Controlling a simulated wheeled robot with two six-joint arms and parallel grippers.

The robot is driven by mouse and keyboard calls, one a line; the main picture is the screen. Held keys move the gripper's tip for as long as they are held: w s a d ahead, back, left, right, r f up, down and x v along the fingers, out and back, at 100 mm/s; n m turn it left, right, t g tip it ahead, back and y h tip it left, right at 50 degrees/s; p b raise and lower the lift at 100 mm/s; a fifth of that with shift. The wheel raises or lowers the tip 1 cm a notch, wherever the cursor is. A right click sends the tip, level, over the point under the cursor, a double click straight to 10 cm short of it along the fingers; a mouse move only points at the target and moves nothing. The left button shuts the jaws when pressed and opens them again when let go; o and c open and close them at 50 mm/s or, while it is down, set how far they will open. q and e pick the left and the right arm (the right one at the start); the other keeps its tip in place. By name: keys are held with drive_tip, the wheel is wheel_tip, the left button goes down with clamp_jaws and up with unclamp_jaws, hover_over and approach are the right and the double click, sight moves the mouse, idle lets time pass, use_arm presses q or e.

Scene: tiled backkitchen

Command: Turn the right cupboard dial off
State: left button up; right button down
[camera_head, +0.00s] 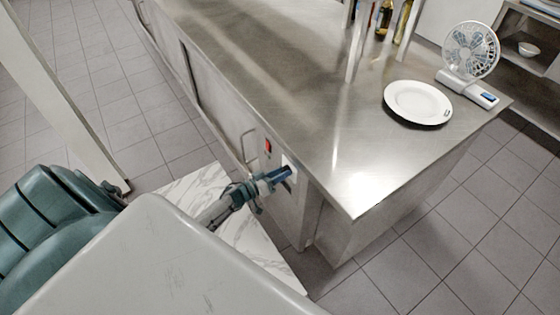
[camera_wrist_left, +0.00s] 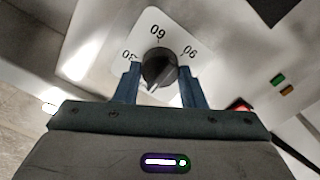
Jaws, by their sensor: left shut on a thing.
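The cupboard dial (camera_wrist_left: 157,70) is a dark round knob on a white plate (camera_wrist_left: 154,24) marked with 30, 60 and 90. It shows in the left wrist view. My left gripper (camera_head: 284,174) reaches the side of the steel counter in the head view. In the left wrist view its two blue fingers (camera_wrist_left: 158,88) stand on either side of the knob and are shut on it. In the head view the gripper hides the knob. The knob's pointer appears to face up toward the 60. My right gripper is in neither view.
A red switch (camera_head: 268,146) is on the counter side left of the gripper. A white plate (camera_head: 418,102) and a white fan (camera_head: 470,52) stand on the steel counter (camera_head: 290,90). A marble-patterned surface (camera_head: 250,240) lies below my left arm. Tiled floor is clear at the right.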

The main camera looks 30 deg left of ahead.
use_arm(q)
drive_tip(key=o, duration=1)
drive_tip(key=shift+b+v, duration=1.15)
drive_tip(key=shift+v, duration=4.25)
